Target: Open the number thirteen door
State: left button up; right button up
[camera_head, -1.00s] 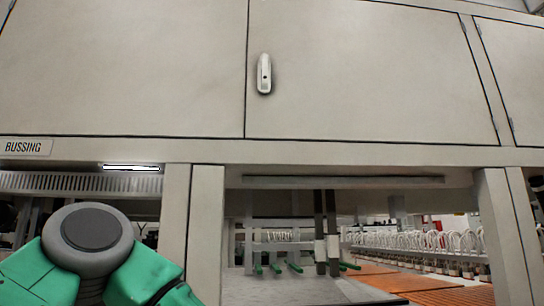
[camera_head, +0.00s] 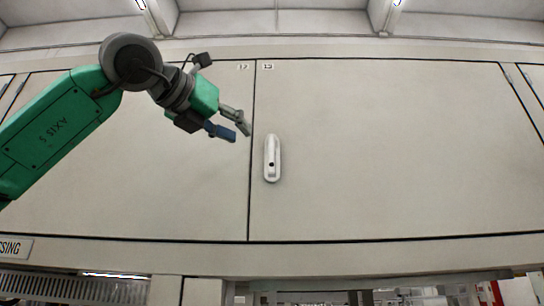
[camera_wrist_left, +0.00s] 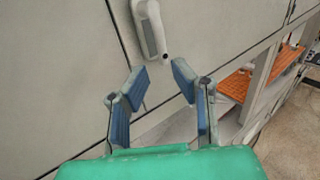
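The door marked 13 (camera_head: 390,150) is a large beige panel, shut, right of a dark vertical seam in the head view. Its white oval handle (camera_head: 272,158) with a dark keyhole sits near the door's left edge. The handle also shows at the top of the left wrist view (camera_wrist_left: 150,28). My right gripper is not in view.
A neighbouring door (camera_head: 150,190), its number small and hard to read, lies left of the seam behind my arm. A black-lettered sign (camera_head: 15,248) is at lower left. An orange surface (camera_wrist_left: 240,80) shows beneath the cabinet in the wrist view.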

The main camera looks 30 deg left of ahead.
aim_at(269, 154)
pick_arm(q)
jog(key=w+p, duration=0.1)
jog(key=w, duration=0.2)
jog(key=w+p, duration=0.1)
jog(key=w, duration=0.3)
jog(key=w+p, duration=0.1)
jog(key=w, duration=0.3)
jog(key=shift+w+a+p, duration=0.2)
jog(key=shift+a+p, duration=0.15)
jog(key=shift+a, duration=0.05)
jog(key=shift+w+d+f, duration=0.1)
jog(key=shift+w+d, duration=0.2)
jog(key=shift+d, duration=0.1)
jog(key=shift+w+d, duration=0.2)
jog(key=shift+d, duration=0.15)
jog(key=c, duration=0.5)
jog(key=shift+a, duration=0.1)
grip_shut()
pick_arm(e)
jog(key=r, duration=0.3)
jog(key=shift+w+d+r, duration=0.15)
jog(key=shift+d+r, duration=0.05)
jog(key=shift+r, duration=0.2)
